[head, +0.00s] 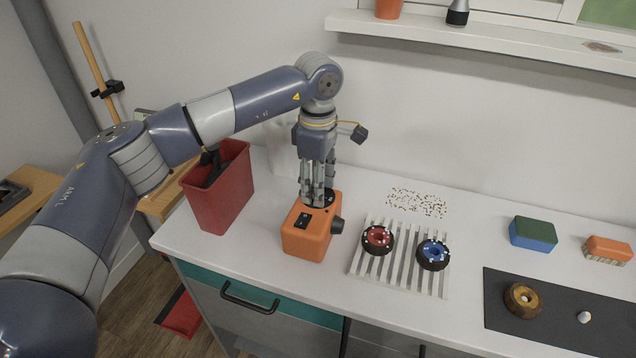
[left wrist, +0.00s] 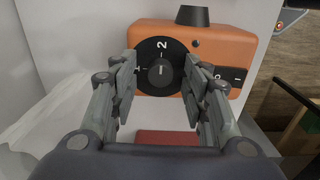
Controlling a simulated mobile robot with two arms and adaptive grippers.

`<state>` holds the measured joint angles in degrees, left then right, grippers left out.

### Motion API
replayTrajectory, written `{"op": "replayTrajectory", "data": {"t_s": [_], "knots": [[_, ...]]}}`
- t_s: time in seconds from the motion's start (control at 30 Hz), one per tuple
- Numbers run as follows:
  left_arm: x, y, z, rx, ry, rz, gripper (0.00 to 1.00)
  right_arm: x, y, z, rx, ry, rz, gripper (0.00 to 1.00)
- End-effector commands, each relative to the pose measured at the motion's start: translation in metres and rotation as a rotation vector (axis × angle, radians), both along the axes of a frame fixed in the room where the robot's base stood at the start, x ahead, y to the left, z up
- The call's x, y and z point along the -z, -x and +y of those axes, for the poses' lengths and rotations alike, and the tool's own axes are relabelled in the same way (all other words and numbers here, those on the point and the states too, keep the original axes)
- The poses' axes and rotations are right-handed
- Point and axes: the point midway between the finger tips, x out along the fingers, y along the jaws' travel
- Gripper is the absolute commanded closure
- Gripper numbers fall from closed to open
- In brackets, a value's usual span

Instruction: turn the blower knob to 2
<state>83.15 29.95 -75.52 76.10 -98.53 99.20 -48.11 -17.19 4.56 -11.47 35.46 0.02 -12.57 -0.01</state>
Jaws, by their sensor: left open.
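The orange blower (head: 305,238) stands on the white counter, and its orange body also shows in the left wrist view (left wrist: 225,47). Its black dial with a small knob (left wrist: 161,71) faces the wrist camera. A white "2" is printed above the knob, and another mark is at its left. I cannot tell for sure which mark the knob points to. My left gripper (head: 318,196) points down over the blower's top. In the left wrist view its open fingers (left wrist: 162,84) stand either side of the knob, apart from it. My right gripper is not in view.
A red bin (head: 222,190) stands left of the blower. A white slatted rack (head: 393,278) to the right carries a red-centred wheel (head: 377,239) and a blue-centred wheel (head: 433,253). Brown crumbs (head: 418,203) lie behind it. A dark mat (head: 545,325) lies far right.

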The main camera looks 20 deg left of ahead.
Motion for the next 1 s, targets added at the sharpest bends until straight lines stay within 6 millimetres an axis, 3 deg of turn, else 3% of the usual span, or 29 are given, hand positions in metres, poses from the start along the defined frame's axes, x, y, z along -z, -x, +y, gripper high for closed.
{"op": "replayTrajectory", "data": {"t_s": [0.17, 0.6, 0.77, 1.0], "knots": [[-0.018, -0.001, 0.000, 0.000, 0.001, -0.003, 0.57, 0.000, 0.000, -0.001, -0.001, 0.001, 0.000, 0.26], [-0.104, -0.001, 0.000, 0.000, 0.000, -0.003, 0.57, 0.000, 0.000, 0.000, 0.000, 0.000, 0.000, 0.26], [-0.118, -0.001, 0.000, 0.000, 0.001, -0.002, 0.57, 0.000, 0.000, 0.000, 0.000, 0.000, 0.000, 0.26], [-0.120, 0.000, 0.000, 0.000, 0.001, -0.001, 0.57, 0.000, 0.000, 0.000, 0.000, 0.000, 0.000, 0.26]]}}
